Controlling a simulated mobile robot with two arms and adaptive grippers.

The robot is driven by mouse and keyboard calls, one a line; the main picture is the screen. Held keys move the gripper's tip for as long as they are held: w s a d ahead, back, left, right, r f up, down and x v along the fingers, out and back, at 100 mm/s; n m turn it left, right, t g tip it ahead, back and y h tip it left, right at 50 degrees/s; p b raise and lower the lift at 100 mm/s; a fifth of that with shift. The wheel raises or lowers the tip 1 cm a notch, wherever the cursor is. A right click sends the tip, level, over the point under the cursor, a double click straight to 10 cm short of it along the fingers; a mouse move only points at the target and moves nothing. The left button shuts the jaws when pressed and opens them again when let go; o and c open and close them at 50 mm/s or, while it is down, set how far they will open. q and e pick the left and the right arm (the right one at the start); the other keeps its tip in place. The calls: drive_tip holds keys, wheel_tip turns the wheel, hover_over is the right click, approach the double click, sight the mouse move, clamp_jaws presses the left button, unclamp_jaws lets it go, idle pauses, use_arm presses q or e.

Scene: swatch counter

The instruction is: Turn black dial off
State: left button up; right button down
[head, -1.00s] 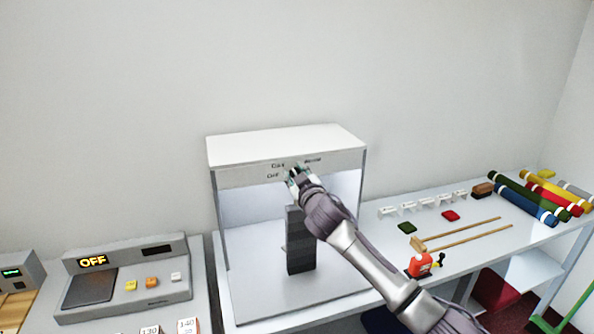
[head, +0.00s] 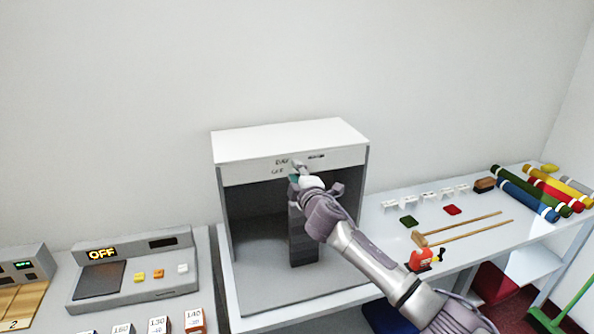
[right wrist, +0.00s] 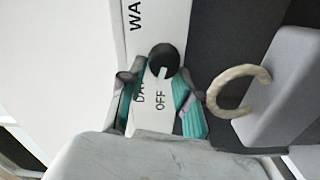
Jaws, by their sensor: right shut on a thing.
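The black dial (right wrist: 164,60) is a small round knob with a white pointer on the white front panel of the light booth (head: 232,174). In the right wrist view, printed words stand around it: "OFF", "DAY" and part of "WA...". The white pointer points toward "OFF". My right gripper (right wrist: 161,88) has its teal-padded fingers on either side of the dial and is shut on it. In the head view my right gripper (head: 296,179) is at the booth's front panel and hides most of the dial. My left gripper is not in view.
The booth's inside is dark, with a grey stepped block (head: 303,245) in it. A scale (head: 130,275) reading "OFF" stands at left. A pale ring (right wrist: 238,90) shows in the wrist view.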

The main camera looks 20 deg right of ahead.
drive_tip(key=shift+f+n, duration=0.2)
drive_tip(key=shift+n, duration=0.4)
drive_tip(key=c, duration=0.8)
unclamp_jaws()
drive_tip(key=shift+s, duration=0.1)
drive_tip(key=shift+s+f, duration=0.1)
